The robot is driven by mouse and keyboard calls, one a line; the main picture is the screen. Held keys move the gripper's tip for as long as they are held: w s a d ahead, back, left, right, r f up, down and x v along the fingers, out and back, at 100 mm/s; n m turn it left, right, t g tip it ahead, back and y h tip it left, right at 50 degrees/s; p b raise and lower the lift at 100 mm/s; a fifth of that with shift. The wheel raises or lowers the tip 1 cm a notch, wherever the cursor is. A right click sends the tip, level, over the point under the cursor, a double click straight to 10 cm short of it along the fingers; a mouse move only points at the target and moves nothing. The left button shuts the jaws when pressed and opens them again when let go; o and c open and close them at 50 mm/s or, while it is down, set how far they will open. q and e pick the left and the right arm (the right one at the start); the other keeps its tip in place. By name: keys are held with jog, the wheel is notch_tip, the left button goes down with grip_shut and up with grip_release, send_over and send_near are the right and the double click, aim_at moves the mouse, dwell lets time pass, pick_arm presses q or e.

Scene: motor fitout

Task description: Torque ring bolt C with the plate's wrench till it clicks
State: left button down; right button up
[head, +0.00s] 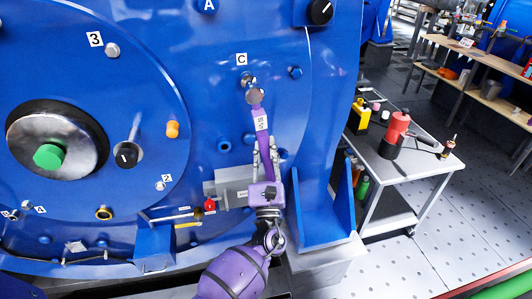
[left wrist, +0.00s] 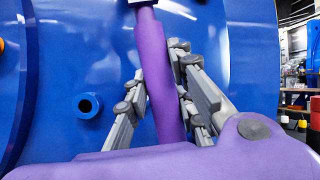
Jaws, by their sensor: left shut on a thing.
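The wrench has a purple handle (head: 261,122) with a white label and a round grey head (head: 254,96). Its head is at ring bolt C (head: 247,79), just below the white C label (head: 242,59) on the blue ring. I cannot tell if the head is seated on the bolt. My left gripper (head: 265,150) is shut on the lower part of the handle, which stands almost upright. In the left wrist view, the purple handle (left wrist: 163,75) runs between the grey fingers; the wrench head and bolt are out of that view. My right gripper is not in view.
A grey box (head: 233,186) is beside my left gripper, and a blue bracket (head: 322,215) stands to its right. A small trolley (head: 395,168) with red and yellow items is farther right. Other bolts and a black knob (head: 320,11) stick out from the blue casing.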

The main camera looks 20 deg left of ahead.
pick_arm(q)
jog(key=shift+w+a+r+b, duration=0.1)
jog(key=shift+w+a+b, duration=0.3)
jog(key=shift+w, duration=0.2)
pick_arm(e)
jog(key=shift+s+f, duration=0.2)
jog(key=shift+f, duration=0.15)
pick_arm(q)
jog(key=shift+s+a, duration=0.1)
jog(key=shift+a, duration=0.05)
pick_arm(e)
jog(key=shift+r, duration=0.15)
pick_arm(q)
jog(key=shift+s+a+m+t+h+p, duration=0.15)
jog(key=shift+s+a+m+h+p, duration=0.15)
jog(key=shift+a+m+h+p, duration=0.25)
jog(key=shift+s+a+m+t+h+p, duration=0.15)
jog(key=shift+s+a+m+h+p, duration=0.2)
jog(key=shift+m, duration=0.4)
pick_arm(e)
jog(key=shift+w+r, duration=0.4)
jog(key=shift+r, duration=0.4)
